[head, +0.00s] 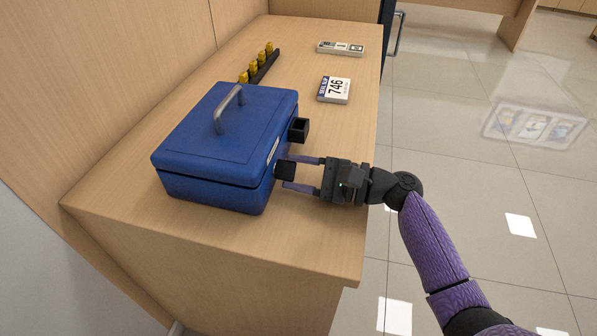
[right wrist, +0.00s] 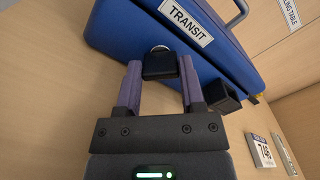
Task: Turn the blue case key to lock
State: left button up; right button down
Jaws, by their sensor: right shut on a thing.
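The blue case (head: 220,140) stands closed on the wooden counter, its grey handle (head: 229,108) upright on the lid. The key's black square head (head: 286,170) sticks out of the case's right-hand side; it also shows in the right wrist view (right wrist: 160,66), in front of a silvery lock ring under a TRANSIT label (right wrist: 186,20). My right gripper (head: 303,174) is shut on the key head, one purple finger on either side of it. The key's shaft is hidden. My left gripper is not in view.
A black block (head: 298,130) juts from the same case side, just beyond the key. A 746 number block (head: 334,89), a small white-faced device (head: 341,47) and a dark rack of yellow pieces (head: 260,65) lie farther back. The counter's (head: 310,250) front is clear.

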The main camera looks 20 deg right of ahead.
jog(key=n, duration=0.1)
jog(key=n+b, duration=0.1)
jog(key=n, duration=0.1)
jog(key=shift+f+n, duration=0.25)
jog(key=shift+n, duration=0.15)
jog(key=n+b, duration=0.2)
jog(key=n, duration=0.2)
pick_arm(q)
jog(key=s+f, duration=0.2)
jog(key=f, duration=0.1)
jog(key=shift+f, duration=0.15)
pick_arm(e)
jog(key=shift+n, duration=0.4)
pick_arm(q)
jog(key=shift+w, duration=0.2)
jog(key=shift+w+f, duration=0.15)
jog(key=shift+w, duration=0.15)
